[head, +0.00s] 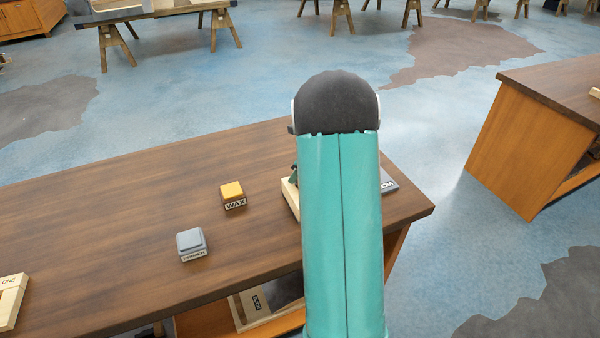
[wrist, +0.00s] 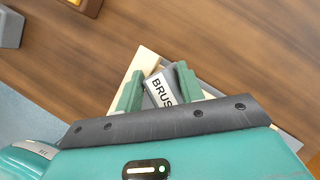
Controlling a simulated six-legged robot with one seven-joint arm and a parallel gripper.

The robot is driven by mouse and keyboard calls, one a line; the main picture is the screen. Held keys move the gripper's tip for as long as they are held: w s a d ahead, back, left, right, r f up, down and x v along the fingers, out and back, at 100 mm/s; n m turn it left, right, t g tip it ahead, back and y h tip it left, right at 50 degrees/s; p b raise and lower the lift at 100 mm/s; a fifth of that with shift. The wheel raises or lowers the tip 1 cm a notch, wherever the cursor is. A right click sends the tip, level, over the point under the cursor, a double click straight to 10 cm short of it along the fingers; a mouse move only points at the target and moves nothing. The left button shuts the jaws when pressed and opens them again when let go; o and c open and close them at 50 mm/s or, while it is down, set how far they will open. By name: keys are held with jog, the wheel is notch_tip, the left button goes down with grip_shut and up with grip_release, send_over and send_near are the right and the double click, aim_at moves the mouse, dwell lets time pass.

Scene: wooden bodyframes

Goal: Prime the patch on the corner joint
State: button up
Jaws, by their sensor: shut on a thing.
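My gripper (wrist: 160,72) has its two green fingers shut on a brush (wrist: 160,88), a pale block whose label reads "BRUS" before it is cut off. The brush sits within the outline of a cream wooden holder (wrist: 148,58); I cannot tell whether it is lifted. In the head view my arm hides the gripper and most of that holder (head: 290,198). A grey block (head: 191,244) with a small unclear label, perhaps the primer, stands on the bench to the left. A cream wooden piece marked "ONE" (head: 10,300) lies at the left edge. No patch is identifiable.
A yellow block labelled "WAX" (head: 232,192) stands near the grey block on the brown bench (head: 130,210). A dark grey flat item (head: 388,181) lies right of my arm. A labelled piece (head: 258,305) rests below the bench top. Another bench (head: 530,140) stands right, across clear floor.

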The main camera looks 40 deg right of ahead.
jog(key=shift+s+d+f, duration=0.15)
jog(key=shift+s+d, duration=0.2)
jog(key=shift+d, duration=0.4)
jog(key=shift+s+d+f, duration=0.1)
jog(key=shift+s+d, duration=0.25)
jog(key=shift+d, duration=0.4)
grip_shut()
jog(key=shift+s+d+r, duration=0.1)
jog(key=shift+s+d, duration=0.1)
jog(key=shift+d, duration=0.5)
jog(key=shift+s+d+r, duration=0.1)
jog(key=shift+s+d, duration=0.05)
jog(key=shift+d, duration=0.5)
jog(key=shift+s+d+r, duration=0.1)
jog(key=shift+s+d, duration=0.1)
jog(key=shift+d, duration=0.5)
jog(key=shift+r, duration=0.15)
jog(key=shift+r, duration=2.9)
notch_tip(320, 180, up, 3)
jog(key=shift+s, duration=0.1)
